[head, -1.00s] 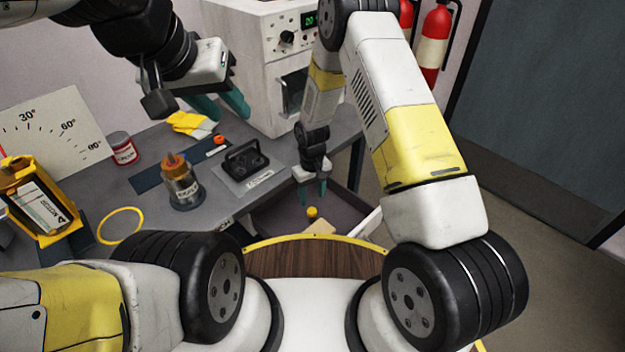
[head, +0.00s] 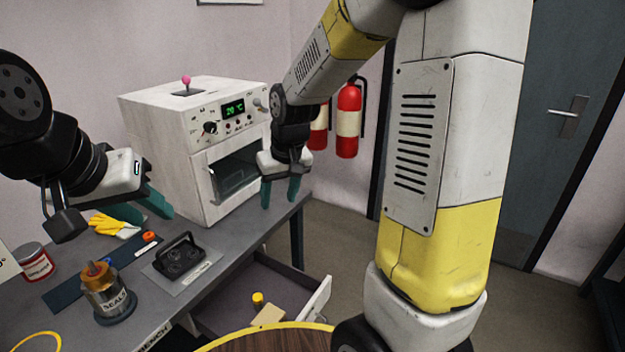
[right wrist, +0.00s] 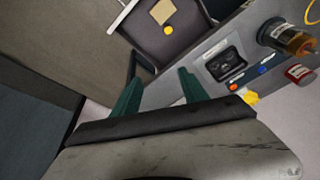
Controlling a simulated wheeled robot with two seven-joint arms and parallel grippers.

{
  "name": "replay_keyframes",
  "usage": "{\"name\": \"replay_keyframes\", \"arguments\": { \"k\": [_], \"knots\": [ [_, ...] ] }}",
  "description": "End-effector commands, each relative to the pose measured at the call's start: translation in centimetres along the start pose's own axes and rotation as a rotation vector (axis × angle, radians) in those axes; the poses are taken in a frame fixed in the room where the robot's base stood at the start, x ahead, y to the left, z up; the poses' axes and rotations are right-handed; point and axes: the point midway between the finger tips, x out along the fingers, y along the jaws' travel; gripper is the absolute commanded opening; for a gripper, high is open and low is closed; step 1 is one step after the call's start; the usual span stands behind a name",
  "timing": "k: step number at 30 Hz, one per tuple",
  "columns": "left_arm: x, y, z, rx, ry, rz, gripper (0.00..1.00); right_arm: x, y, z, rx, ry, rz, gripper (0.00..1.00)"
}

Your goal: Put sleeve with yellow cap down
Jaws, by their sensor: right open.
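The yellow cap (head: 258,297) shows small inside the open drawer (head: 222,318); too little of its sleeve shows to tell its shape. It also shows in the right wrist view (right wrist: 168,30), near a tan block (right wrist: 162,12). My right gripper (head: 279,195) is open and empty, raised well above the drawer in front of the white oven. Its two green fingers (right wrist: 158,76) are wide apart in the right wrist view, with nothing between them. My left gripper (head: 166,214) hangs over the bench at the left; its fingers overlap, so its opening is unclear.
The white oven (head: 165,140) stands at the back of the bench. A black-handled plate (head: 180,256), a seals jar (head: 108,295), a red tin (head: 35,262) and a yellow glove (head: 114,226) are on the bench. The drawer's front panel (head: 316,301) sticks out.

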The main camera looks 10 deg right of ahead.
Motion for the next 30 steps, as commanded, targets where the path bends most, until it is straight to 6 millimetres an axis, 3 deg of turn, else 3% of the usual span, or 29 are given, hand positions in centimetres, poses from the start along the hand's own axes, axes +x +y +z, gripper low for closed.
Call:
{"name": "replay_keyframes", "arguments": {
  "k": [1, 6, 15, 21, 30],
  "knots": [
    [0.0, 0.0, 0.0, 0.000, 0.000, 0.000, 0.36, -2.3, 0.3, 0.8, 0.020, 0.030, -0.001, 0.52],
    [0.0, 0.0, 0.0, 0.000, 0.000, 0.000, 0.36, -8.2, 0.9, 3.9, 0.079, 0.107, -0.007, 0.52],
    [0.0, 0.0, 0.0, 0.000, 0.000, 0.000, 0.36, -15.2, 0.8, 10.9, 0.166, 0.237, -0.013, 0.52],
    [0.0, 0.0, 0.0, 0.000, 0.000, 0.000, 0.36, -16.9, 0.4, 14.0, 0.199, 0.287, -0.014, 0.52],
    [0.0, 0.0, 0.0, 0.000, 0.000, 0.000, 0.36, -17.2, 0.3, 14.8, 0.207, 0.298, -0.015, 0.52]
  ]
}}
